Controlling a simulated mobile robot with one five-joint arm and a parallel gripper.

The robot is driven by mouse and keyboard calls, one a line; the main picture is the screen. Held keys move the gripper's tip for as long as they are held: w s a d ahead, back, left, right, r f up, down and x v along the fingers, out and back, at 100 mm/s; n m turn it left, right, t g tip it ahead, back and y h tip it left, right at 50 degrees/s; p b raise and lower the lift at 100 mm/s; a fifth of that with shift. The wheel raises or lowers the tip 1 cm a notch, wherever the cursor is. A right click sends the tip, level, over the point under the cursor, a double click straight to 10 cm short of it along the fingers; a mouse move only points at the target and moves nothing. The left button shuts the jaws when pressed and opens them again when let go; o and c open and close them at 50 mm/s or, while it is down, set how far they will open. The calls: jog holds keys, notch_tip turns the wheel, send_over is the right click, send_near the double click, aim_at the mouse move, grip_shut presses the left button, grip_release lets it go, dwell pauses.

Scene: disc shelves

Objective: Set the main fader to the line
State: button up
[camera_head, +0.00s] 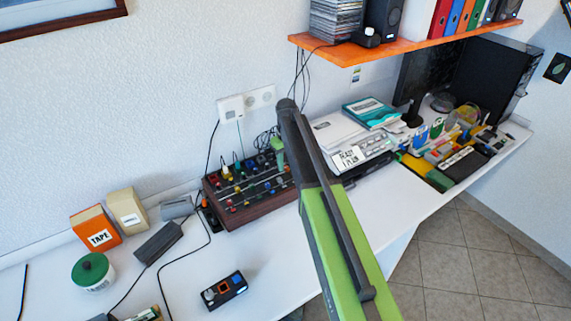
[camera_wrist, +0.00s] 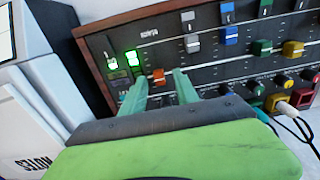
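The mixer (camera_head: 232,213) is a dark panel in a wooden case on the desk, with rows of coloured knobs and sliders. It fills the upper part of the wrist view (camera_wrist: 150,52). My gripper (camera_wrist: 160,74) has two pale green fingers, spread apart, reaching to the panel. A small orange-red fader cap (camera_wrist: 158,77) shows between the fingertips, with gaps on both sides. I cannot read a label that proves it is the main fader. White (camera_wrist: 192,43) and blue (camera_wrist: 230,36) caps sit farther right. My arm hides the mixer's right end in the head view.
Green lit displays (camera_wrist: 122,61) lie left of the fingers. A printer (camera_head: 345,135) stands right of the mixer. Cables and a white plug (camera_wrist: 300,98) are near the panel's right side. An orange shelf (camera_head: 400,47) hangs above. The desk front is partly clear.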

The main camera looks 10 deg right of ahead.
aim_at(286, 168)
notch_tip(286, 168, up, 16)
jog(key=p, duration=1.5)
jog(key=shift+r, duration=0.2)
jog(key=shift+s+f, duration=0.1)
jog(key=s+f+m+b, duration=0.2)
jog(key=s+m, duration=0.2)
jog(key=s, duration=2.2)
jog(key=shift+s+d+f+m, duration=0.15)
jog(key=shift+d+f+m, duration=0.15)
jog(key=shift+d+f, duration=0.1)
